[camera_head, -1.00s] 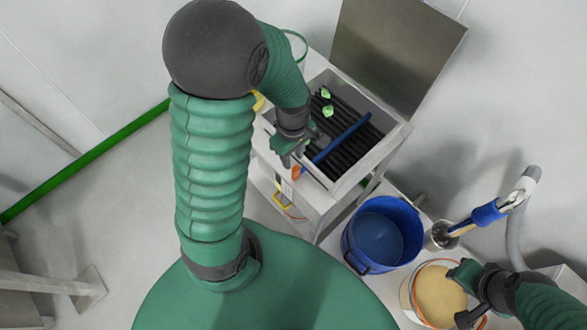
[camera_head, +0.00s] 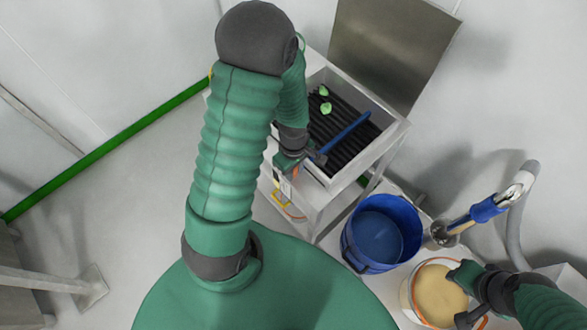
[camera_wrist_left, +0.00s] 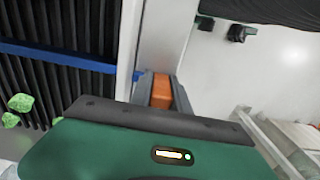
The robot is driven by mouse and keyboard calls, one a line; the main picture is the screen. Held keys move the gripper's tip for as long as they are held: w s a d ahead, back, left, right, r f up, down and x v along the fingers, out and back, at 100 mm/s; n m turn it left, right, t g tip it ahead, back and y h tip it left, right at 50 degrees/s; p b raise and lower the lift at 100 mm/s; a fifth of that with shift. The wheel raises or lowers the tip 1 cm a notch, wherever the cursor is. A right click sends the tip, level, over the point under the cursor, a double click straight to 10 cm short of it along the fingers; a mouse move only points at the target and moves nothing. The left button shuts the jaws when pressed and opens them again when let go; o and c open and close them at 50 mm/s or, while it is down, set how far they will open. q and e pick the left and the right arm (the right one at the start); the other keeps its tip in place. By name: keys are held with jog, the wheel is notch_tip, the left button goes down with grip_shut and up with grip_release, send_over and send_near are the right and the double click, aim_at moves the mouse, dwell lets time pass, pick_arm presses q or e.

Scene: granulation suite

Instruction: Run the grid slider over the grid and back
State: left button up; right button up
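The grid (camera_head: 345,150) is a set of black bars inside a pale metal box with an open lid. The grid slider (camera_head: 346,133) is a blue bar lying across the bars; it also shows in the left wrist view (camera_wrist_left: 60,56). Its orange handle (camera_wrist_left: 161,91) is outside the box's front wall. My left gripper (camera_head: 290,165) is at that handle, its fingers on both sides with no clear gap, seemingly shut on it. Two green lumps (camera_head: 325,108) lie on the bars beyond the slider. My right gripper (camera_head: 456,296) is open and empty above a tub.
A blue bucket (camera_head: 382,232) stands right of the box. The tub with tan contents (camera_head: 437,291) is below my right gripper. A blue-handled tool (camera_head: 487,210) leans in a small metal pot (camera_head: 441,234). The raised lid (camera_head: 391,50) stands behind the box.

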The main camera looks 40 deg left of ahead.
pick_arm(q)
jog(key=shift+w+r, duration=0.1)
grip_shut()
jog(key=shift+a, duration=1.5)
jog(key=a, duration=0.2)
jog(key=a+p, duration=0.1)
jog(key=a, duration=0.1)
jog(key=shift+w+a, duration=0.1)
jog(key=shift+w, duration=0.15)
jog(key=shift+w+a, duration=0.15)
jog(key=shift+a, duration=1.7)
jog(key=shift+w+a, duration=0.15)
jog(key=shift+a, duration=1.7)
pick_arm(e)
jog(key=shift+s+a+r, duration=0.1)
jog(key=shift+a+r, duration=0.15)
jog(key=shift+r, duration=0.55)
pick_arm(q)
jog(key=shift+a, duration=0.1)
